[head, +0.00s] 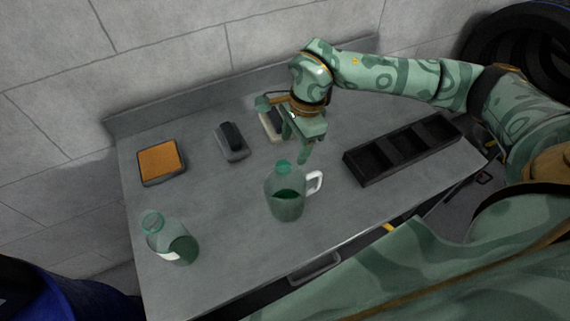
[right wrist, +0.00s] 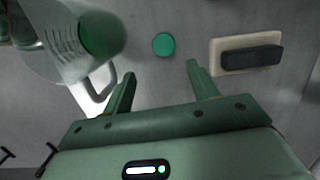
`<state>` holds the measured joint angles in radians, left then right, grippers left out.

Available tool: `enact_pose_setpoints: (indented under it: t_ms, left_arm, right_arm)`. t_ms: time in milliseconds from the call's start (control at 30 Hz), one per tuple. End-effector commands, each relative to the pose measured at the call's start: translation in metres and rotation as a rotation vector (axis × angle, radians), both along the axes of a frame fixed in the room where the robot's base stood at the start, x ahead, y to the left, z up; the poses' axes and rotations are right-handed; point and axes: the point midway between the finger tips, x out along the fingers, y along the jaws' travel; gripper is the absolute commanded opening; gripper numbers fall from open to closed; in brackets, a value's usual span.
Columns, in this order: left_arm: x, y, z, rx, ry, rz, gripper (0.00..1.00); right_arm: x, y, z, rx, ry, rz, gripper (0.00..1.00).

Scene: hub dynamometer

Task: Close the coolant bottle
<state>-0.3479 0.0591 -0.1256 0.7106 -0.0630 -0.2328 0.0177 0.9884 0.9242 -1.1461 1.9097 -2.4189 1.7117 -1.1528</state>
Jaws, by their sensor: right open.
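A clear jug (head: 287,205) with a white handle and dark green liquid stands at the middle of the bench; its neck looks green. It also shows at the left of the right wrist view (right wrist: 62,50). A second clear bottle (head: 165,240) with green liquid and a pale label stands at the front left. A round green cap (right wrist: 163,45) lies on the bench between the jug and a pale block. My right gripper (head: 297,147) is open and empty above the bench, behind the jug. The cap shows just past its fingertips (right wrist: 160,76). My left gripper is out of view.
The pale block with a dark top (right wrist: 247,54) lies behind the cap. A dark grey device (head: 231,142) and an orange-topped pad (head: 161,161) lie farther left. A black compartment tray (head: 372,173) is at the right. The bench (head: 225,200) is clear between the bottles.

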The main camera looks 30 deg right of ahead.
Motion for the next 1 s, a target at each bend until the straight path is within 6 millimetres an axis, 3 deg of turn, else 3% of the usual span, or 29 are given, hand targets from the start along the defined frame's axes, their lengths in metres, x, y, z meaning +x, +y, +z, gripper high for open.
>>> enact_pose_setpoints:
  t_ms: [33, 333, 633, 1000]
  left_arm:
    - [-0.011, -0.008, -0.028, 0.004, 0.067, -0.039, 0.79]
    - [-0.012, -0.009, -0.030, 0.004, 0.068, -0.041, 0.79]
    - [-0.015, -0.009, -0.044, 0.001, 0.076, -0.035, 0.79]
    - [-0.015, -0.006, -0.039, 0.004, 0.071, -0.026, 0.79]
  right_arm:
    - [0.001, 0.000, -0.030, 0.000, 0.016, 0.000, 0.59]
    - [0.002, 0.000, -0.034, 0.000, 0.018, 0.000, 0.59]
    - [0.008, 0.007, -0.075, 0.000, 0.021, 0.002, 0.59]
    - [0.007, 0.007, -0.075, -0.001, 0.014, 0.000, 0.59]
